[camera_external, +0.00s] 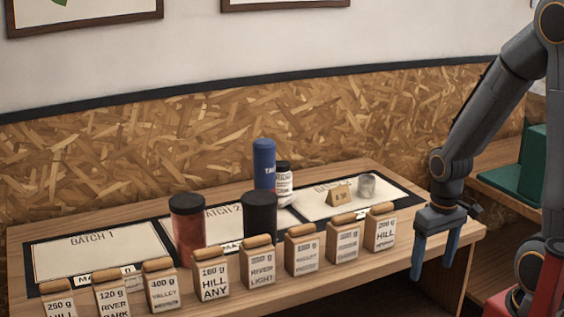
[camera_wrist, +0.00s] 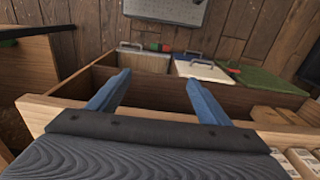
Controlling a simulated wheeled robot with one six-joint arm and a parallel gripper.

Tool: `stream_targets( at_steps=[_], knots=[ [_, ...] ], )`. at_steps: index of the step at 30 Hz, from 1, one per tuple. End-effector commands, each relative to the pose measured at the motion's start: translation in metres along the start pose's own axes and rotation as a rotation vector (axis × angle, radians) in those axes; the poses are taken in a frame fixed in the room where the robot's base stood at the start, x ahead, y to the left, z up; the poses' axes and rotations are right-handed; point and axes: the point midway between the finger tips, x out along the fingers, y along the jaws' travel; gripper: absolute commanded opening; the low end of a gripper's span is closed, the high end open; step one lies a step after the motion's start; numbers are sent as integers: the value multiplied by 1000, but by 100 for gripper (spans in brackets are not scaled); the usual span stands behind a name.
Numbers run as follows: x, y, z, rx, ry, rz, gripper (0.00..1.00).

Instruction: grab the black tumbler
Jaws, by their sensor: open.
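The black tumbler (camera_external: 259,218) stands upright on the wooden table, near its middle, behind the row of paper bags. Its lower part is partly hidden by the bags. My gripper (camera_external: 434,270) is open and empty, with its blue fingers pointing down. In the external view it is at the right end of the table, well to the right of the tumbler. In the wrist view my gripper (camera_wrist: 155,95) is open, with the table edge behind it. The tumbler does not show in the wrist view.
Several paper bags (camera_external: 212,276) line the table's front. A red jar with a dark lid (camera_external: 188,235) stands left of the tumbler. A blue tumbler (camera_external: 264,162) and a white jar (camera_external: 284,182) stand behind it. A small sign (camera_external: 340,195) and a metal cup (camera_external: 367,187) stand farther right.

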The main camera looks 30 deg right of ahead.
Motion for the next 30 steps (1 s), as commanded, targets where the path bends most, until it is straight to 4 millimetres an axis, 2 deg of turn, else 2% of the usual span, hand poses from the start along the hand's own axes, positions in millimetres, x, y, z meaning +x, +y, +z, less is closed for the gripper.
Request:
stream_targets(
  at_steps=[2,5,8,11,15,17,20,24,27,30],
  knots=[
    [-1,0,-2,-2,0,-1,72],
    [-7,-5,-18,-17,-5,-8,72],
    [-22,-17,-51,-57,-22,-28,72],
    [-44,-39,-96,-122,-46,-64,72],
    [-76,-75,-152,-226,-82,-130,72],
    [-88,-92,-171,-291,-90,-150,72],
    [-103,-125,-205,-514,-79,-140,72],
    [-122,-184,-251,-883,-61,-110,72],
    [-136,-228,-276,-1132,-50,-84,72],
    [-145,-263,-291,-1323,-43,-61,72]
  ],
)
